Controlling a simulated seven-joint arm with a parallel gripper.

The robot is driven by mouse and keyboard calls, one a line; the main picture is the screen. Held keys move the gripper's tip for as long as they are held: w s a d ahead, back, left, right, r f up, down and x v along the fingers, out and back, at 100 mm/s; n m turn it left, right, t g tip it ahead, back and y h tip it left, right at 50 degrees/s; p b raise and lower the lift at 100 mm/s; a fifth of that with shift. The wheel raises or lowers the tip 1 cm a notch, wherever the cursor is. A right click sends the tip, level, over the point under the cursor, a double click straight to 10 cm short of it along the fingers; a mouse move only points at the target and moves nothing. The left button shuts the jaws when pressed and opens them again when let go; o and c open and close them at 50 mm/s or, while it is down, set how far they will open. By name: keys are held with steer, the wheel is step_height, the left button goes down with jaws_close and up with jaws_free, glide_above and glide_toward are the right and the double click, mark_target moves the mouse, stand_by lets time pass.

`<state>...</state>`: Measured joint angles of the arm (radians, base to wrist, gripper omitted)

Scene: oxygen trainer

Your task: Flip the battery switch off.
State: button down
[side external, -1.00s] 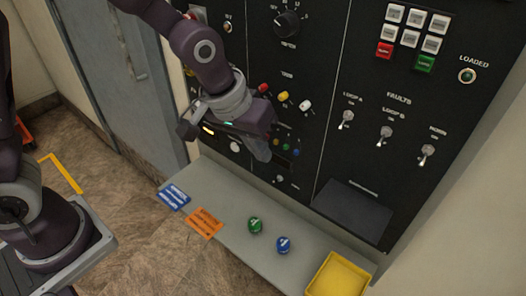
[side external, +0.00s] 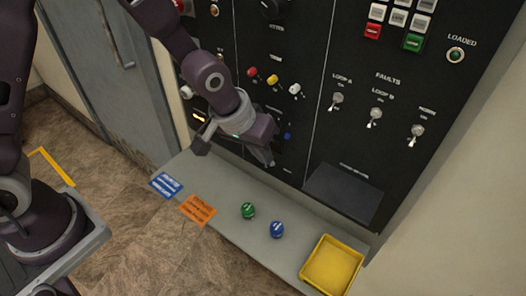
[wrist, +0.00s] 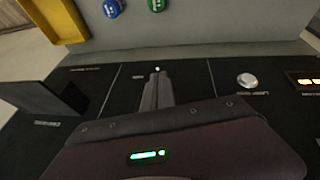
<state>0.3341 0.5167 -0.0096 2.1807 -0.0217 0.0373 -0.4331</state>
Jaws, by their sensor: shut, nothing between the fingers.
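My gripper (side external: 267,160) is shut and empty, in front of the lower middle part of the black panel (side external: 312,120). In the wrist view its closed fingertips (wrist: 158,77) point at a small pale switch tip (wrist: 157,69), just beyond them. I cannot tell whether they touch it. Its label is unreadable, so I cannot confirm that it is the battery switch. In the side view my gripper hides that spot. The switch's position cannot be made out.
A grey ledge below carries a green knob (side external: 248,210), a blue knob (side external: 277,229), a yellow tray (side external: 331,267) and blue and orange cards. Fault toggles (side external: 375,117) and a protruding black plate (side external: 344,193) are to the right. A round silver button (wrist: 247,80) shows in the wrist view.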

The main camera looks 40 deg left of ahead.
steer(key=shift+s+f+t, duration=0.15)
steer(key=shift+s+t, duration=0.1)
steer(key=shift+t, duration=0.35)
steer(key=shift+s+f, duration=0.15)
steer(key=shift+s, duration=0.1)
steer(key=shift+s+f, duration=0.55)
steer(key=shift+f, duration=0.05)
steer(key=shift+s+f, duration=0.15)
steer(key=shift+f, duration=0.1)
steer(key=shift+w+r, duration=0.35)
steer(key=shift+w, duration=0.45)
steer(key=shift+s, duration=0.1)
